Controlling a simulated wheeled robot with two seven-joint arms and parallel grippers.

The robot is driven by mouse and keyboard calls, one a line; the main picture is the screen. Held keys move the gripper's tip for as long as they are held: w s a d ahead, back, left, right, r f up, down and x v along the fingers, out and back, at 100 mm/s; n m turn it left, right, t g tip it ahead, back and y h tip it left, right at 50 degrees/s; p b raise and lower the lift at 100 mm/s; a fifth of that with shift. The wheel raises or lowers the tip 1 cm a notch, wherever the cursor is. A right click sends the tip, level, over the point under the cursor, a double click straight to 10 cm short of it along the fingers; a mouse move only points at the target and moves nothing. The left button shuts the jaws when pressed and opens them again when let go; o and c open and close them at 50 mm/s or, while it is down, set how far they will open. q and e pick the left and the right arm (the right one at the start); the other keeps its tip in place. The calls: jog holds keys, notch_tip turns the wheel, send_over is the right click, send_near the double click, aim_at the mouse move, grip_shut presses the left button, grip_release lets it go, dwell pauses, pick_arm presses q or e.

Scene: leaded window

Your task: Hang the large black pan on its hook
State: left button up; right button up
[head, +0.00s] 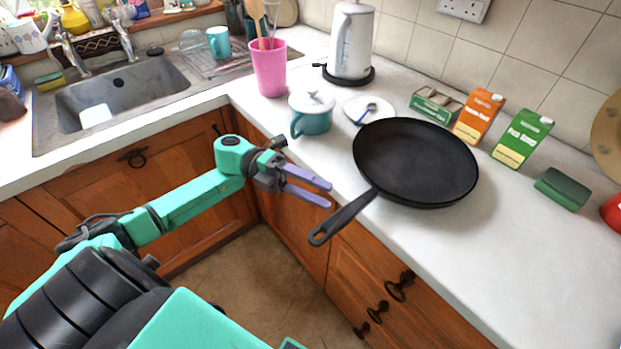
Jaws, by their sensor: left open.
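The large black pan (415,162) lies flat on the white worktop. Its handle (343,216) sticks out past the worktop's front edge toward the lower left. My left gripper (331,195) is open and empty, with its purple fingers just above and left of the handle in the picture; I cannot tell how far apart in depth they are. My right gripper is not in view. I see no hook for the pan in this view.
A teal pot with a white lid (312,112), a white plate (369,109) and a pink tumbler (267,68) stand left of the pan. Orange (479,117) and green (522,139) cartons and a green sponge (562,189) are behind it. The right foreground worktop is clear.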

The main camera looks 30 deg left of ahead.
aim_at(354, 206)
pick_arm(q)
jog(key=d, duration=0.6)
jog(key=shift+w+d+f+p, duration=0.1)
jog(key=shift+w+p, duration=0.2)
jog(key=shift+p, duration=0.05)
jog(key=shift+d, duration=0.55)
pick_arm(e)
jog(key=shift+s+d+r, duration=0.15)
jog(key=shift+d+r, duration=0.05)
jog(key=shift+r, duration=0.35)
pick_arm(q)
grip_shut()
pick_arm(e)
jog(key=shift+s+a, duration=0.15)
